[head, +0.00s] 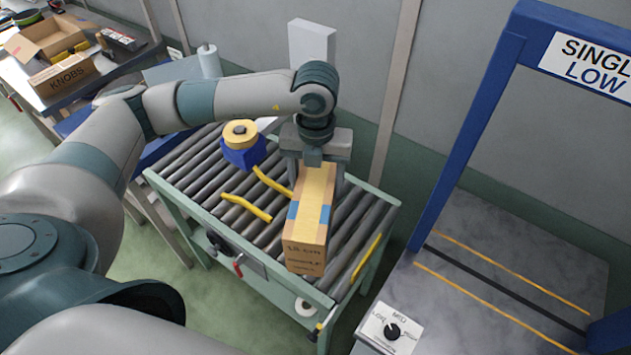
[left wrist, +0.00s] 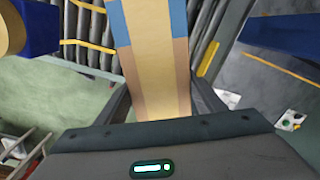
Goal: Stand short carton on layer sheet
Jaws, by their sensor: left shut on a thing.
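A brown carton (head: 307,235) with yellow tape and blue bands is in the jaws of my left gripper (head: 318,172), over the right part of the roller conveyor (head: 190,170). Its long taped face points up, and printing shows on its near end. In the left wrist view the carton (left wrist: 155,70) runs between the two fingers of my left gripper (left wrist: 163,100), which is shut on it. I cannot tell whether the carton touches the rollers. I cannot make out a layer sheet in either view. My right gripper is not in view.
A tape roll in a blue holder (head: 242,150) and yellow strips (head: 246,207) lie on the rollers left of the carton. A blue frame (head: 470,130) stands over a grey surface at right, with a dial box (head: 390,330) at its front. A cluttered table (head: 75,88) is far left.

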